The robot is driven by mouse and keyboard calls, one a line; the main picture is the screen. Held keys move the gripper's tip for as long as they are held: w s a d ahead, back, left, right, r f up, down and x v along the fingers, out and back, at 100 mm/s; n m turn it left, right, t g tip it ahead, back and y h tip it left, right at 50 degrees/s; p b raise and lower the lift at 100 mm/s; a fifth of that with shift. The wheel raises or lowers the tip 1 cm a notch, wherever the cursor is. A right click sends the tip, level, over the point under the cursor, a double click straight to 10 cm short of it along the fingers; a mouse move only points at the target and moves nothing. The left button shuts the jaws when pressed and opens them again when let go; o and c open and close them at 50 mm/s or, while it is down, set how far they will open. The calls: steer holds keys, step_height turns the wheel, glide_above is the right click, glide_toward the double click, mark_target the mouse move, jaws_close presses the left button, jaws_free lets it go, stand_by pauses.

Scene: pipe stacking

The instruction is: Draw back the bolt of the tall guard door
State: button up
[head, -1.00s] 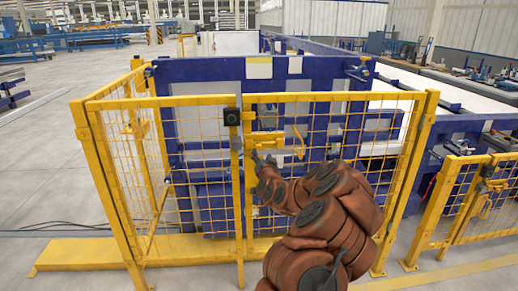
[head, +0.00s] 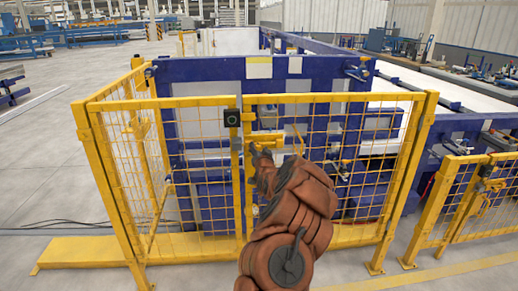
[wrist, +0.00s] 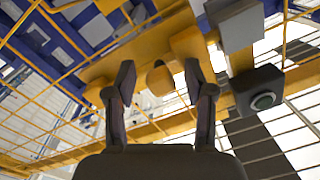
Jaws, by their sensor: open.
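The tall guard door (head: 340,98) is a yellow frame with wire mesh and stands shut against the fixed panel on its left. Its yellow bolt (head: 268,138) sits at the door's left edge, and a yellow handle shows to its right. My gripper (head: 262,152) is at the bolt, partly hidden by my own arm. In the wrist view my open gripper (wrist: 159,90) has one dark finger on each side of a rounded yellow bolt knob (wrist: 160,76). The knob appears just beyond the fingertips, with gaps on both sides. Nothing is held.
A black switch box (head: 232,117) is on the post left of the bolt; it also shows in the wrist view (wrist: 260,92). A blue machine (head: 210,70) stands behind the fence. A lower yellow gate (head: 470,200) is at the right. Open floor lies to the left.

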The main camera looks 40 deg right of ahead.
steer(key=shift+w, duration=0.1)
steer(key=shift+d, duration=0.1)
jaws_close()
stand_by(0.4)
